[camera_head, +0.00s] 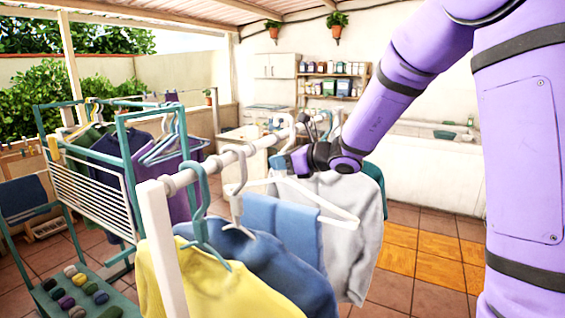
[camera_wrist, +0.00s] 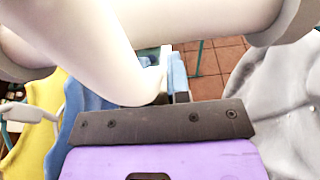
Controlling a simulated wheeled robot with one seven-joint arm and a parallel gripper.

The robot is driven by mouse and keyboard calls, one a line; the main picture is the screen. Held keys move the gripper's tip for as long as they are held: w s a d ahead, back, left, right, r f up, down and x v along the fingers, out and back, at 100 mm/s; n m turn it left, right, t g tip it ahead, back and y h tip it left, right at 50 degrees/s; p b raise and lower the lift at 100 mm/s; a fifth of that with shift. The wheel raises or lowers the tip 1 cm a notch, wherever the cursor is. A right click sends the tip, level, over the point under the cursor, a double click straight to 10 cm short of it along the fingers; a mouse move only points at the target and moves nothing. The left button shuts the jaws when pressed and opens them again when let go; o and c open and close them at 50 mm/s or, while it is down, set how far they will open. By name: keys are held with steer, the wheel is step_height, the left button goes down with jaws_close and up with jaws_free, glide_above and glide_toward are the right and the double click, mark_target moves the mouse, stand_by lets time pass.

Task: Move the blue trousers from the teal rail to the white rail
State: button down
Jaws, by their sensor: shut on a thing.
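The blue trousers (camera_head: 285,228) hang folded over the bar of a white hanger (camera_head: 330,206) at the white rail (camera_head: 217,163), between a blue top and a grey top. The hanger's hook is up against the rail; I cannot tell if the rail bears its weight. My gripper (camera_head: 296,161) is beside the rail, shut on what looks like this hanger; its fingertips are mostly hidden. In the wrist view a pale rail or hanger part (camera_wrist: 150,35) fills the top above my gripper (camera_wrist: 168,88). The teal rail (camera_head: 150,111) stands at the left.
A yellow top (camera_head: 205,285), a blue top (camera_head: 265,262) and a grey top (camera_head: 355,235) hang from the white rail. The teal rack holds dark and purple clothes and hangers. Rolled items (camera_head: 75,290) lie on its low shelf. Tiled floor is clear at the right.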

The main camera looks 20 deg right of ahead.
stand_by(0.4)
steer(key=shift+f, duration=1.25)
steer(key=c, duration=1)
jaws_free()
steer(key=shift+s+d+f+v, duration=0.1)
steer(key=shift+f+v, duration=0.35)
steer(key=shift+v, duration=1.5)
steer(key=shift+s+d+f+v, duration=0.1)
steer(key=shift+f+v, duration=0.35)
steer(key=shift+v, duration=1.5)
steer(key=shift+s+d+f+v, duration=0.1)
steer(key=shift+f+v, duration=0.4)
steer(key=shift+v, duration=1.45)
